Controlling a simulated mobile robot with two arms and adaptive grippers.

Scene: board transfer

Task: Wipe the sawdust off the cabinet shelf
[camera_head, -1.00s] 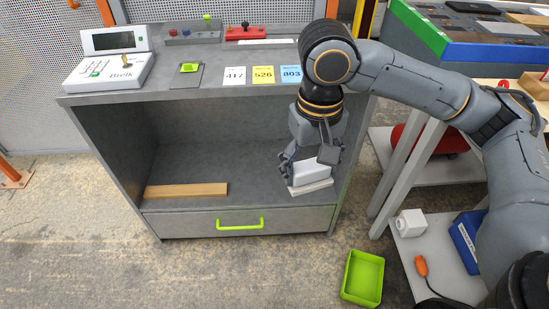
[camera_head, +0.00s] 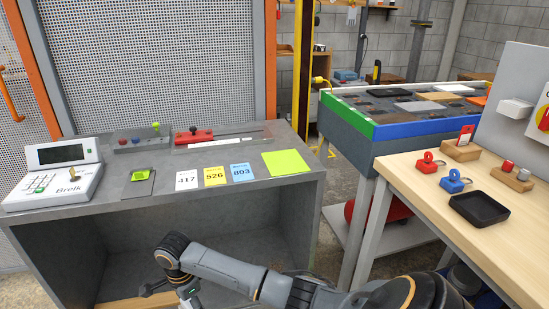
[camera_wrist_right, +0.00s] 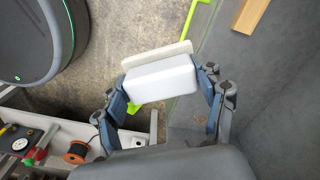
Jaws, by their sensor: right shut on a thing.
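My right gripper (camera_wrist_right: 165,88) is shut on a white block wiper (camera_wrist_right: 160,80) with a flat pale pad along one side. A faint brownish speckled patch, possibly sawdust, shows on the grey shelf (camera_wrist_right: 200,118). Most of the shelf is cut off or hidden by my arm. My left gripper is not in view.
A wooden strip (camera_head: 125,303) lies on the shelf at left; it also shows in the wrist view (camera_wrist_right: 250,14). The cabinet top holds a keypad console (camera_head: 55,175), number cards (camera_head: 214,176) and a green sheet (camera_head: 286,163). A wooden table (camera_head: 440,195) stands at right.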

